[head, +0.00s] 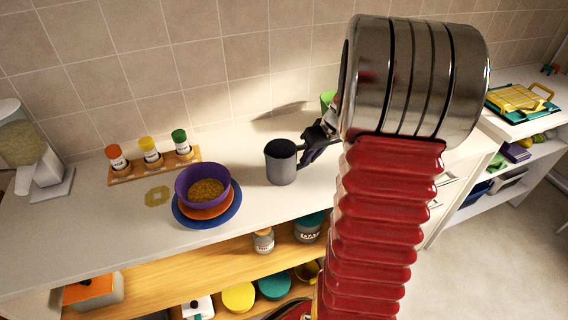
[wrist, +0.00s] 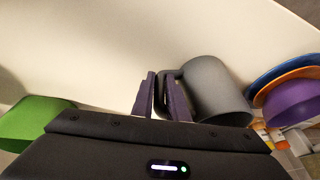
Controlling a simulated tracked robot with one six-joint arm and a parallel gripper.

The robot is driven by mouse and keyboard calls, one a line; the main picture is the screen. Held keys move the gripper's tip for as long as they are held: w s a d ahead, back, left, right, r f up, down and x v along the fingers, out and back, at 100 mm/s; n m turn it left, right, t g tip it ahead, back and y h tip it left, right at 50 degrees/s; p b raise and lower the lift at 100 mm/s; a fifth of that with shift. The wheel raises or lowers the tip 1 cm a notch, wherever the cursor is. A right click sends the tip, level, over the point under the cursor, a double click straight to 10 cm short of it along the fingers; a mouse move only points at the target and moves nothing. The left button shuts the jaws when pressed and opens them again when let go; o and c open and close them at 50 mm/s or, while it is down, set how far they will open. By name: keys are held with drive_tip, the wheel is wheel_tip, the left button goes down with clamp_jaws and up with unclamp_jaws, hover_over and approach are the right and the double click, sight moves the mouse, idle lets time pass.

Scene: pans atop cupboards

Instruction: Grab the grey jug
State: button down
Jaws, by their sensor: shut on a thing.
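The grey jug (head: 281,163) stands upright on the white counter in the head view, right of the purple bowl. Its dark opening faces up. In the wrist view the jug (wrist: 217,92) is just right of the fingers, with its dark handle between them. My gripper (head: 312,150) comes in from the right, its fingers at the jug's handle side. In the wrist view my gripper (wrist: 165,97) is shut on the jug's handle. My arm hides part of the counter behind it.
A purple bowl (head: 202,180) with yellow food sits on orange and blue plates left of the jug. A wooden rack (head: 155,166) holds spice jars farther left. A green container (head: 327,100) is behind my gripper. Open shelves lie below the counter.

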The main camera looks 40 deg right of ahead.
drive_tip(key=shift+r, duration=0.15)
idle(0.5)
wheel_tip(320, 180, up, 10)
drive_tip(key=shift+f, duration=0.1)
idle(0.5)
